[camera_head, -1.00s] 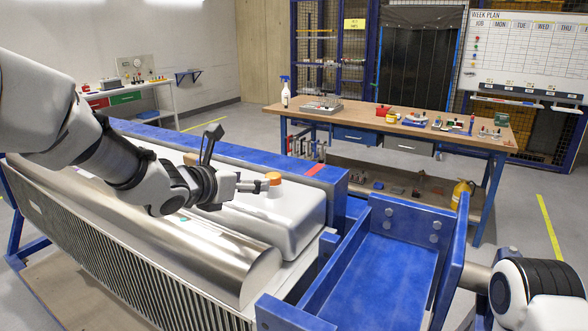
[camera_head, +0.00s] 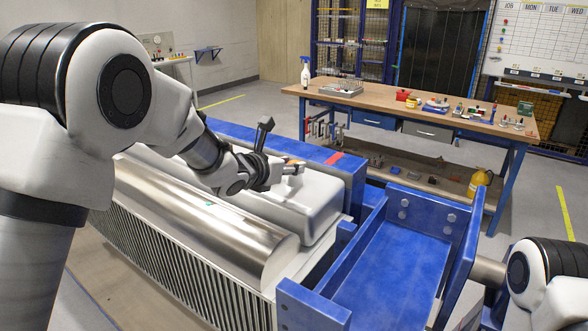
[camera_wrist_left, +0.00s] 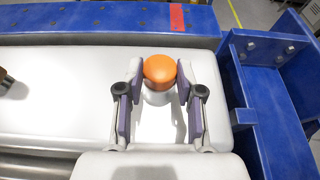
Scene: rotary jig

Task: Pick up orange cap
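The orange cap (camera_wrist_left: 159,69) sits upright on a white neck on top of the pale metal tank (camera_wrist_left: 60,110). In the head view only a sliver of the cap (camera_head: 292,161) shows, mostly hidden by my left gripper (camera_head: 296,168). In the left wrist view my left gripper (camera_wrist_left: 159,77) is open, with its purple-padded fingers either side of the cap and a small gap on each side. My right gripper is out of view; only part of my right arm shows at the lower right in the head view.
A blue frame (camera_head: 335,183) with a red mark (camera_head: 334,158) runs behind the tank. A blue open tray (camera_head: 385,275) stands to its right. A shiny metal cylinder (camera_head: 200,215) lies in front. A workbench (camera_head: 430,115) with small items stands farther back.

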